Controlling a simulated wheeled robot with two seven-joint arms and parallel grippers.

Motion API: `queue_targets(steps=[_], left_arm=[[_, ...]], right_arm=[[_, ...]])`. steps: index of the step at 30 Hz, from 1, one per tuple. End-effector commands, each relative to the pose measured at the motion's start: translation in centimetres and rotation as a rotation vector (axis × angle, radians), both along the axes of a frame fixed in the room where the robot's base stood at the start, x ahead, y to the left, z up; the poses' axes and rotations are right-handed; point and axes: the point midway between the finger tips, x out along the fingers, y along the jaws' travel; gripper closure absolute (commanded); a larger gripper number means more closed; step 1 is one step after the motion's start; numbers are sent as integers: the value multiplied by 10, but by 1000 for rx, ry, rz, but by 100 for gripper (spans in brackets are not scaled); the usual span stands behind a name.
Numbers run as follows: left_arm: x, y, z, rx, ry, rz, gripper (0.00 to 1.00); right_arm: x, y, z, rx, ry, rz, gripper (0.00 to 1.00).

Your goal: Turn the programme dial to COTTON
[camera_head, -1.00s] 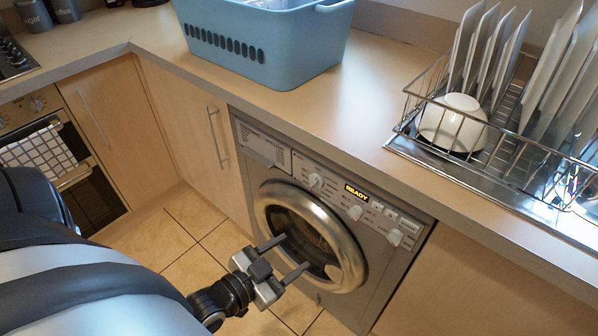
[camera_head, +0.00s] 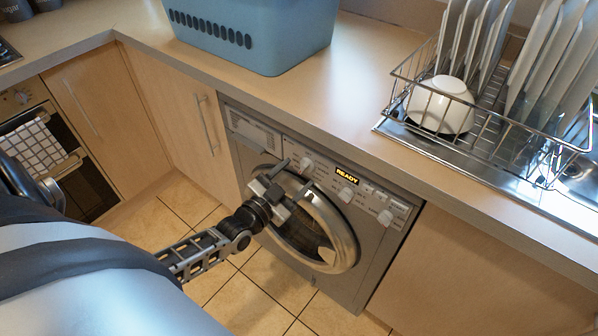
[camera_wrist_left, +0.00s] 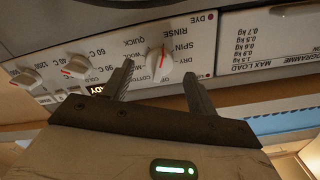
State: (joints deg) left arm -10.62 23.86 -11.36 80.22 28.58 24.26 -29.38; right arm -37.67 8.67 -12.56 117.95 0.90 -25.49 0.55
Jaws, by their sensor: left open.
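The programme dial (camera_head: 306,163) is a white knob on the washing machine's front panel, left of the lit READY display. In the left wrist view the dial (camera_wrist_left: 160,59) shows upside down with a red mark on it. I cannot tell which label the mark points to. COTTON (camera_wrist_left: 155,86) is printed beside the dial, on the side nearer my gripper. My left gripper (camera_head: 297,172) is open and empty, close in front of the dial. In the wrist view its fingertips (camera_wrist_left: 158,71) lie either side of the dial; contact cannot be told. My right gripper is not in view.
Two more knobs (camera_head: 348,194) (camera_head: 385,216) sit right of the dial. The round door (camera_head: 310,225) is below. The worktop edge overhangs the panel. A blue basket (camera_head: 255,35) and a dish rack (camera_head: 480,125) stand on the worktop.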

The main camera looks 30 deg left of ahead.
Motion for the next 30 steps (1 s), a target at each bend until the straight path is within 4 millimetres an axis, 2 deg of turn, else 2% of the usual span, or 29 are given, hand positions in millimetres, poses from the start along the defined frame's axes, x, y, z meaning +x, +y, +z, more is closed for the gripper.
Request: queue_targets(steps=[3, 6, 16, 21, 30], left_arm=[[15, -1, 0, 0, 0, 0, 42], [21, -2, -1, -1, 1, -1, 42], [23, -2, -1, -1, 1, -1, 42], [23, -2, -1, -1, 1, -1, 86], [23, -2, -1, -23, 3, -1, 86]], right_arm=[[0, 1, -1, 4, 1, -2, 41], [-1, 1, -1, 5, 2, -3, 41], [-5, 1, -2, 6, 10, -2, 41], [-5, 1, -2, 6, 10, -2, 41], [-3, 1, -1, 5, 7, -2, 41]])
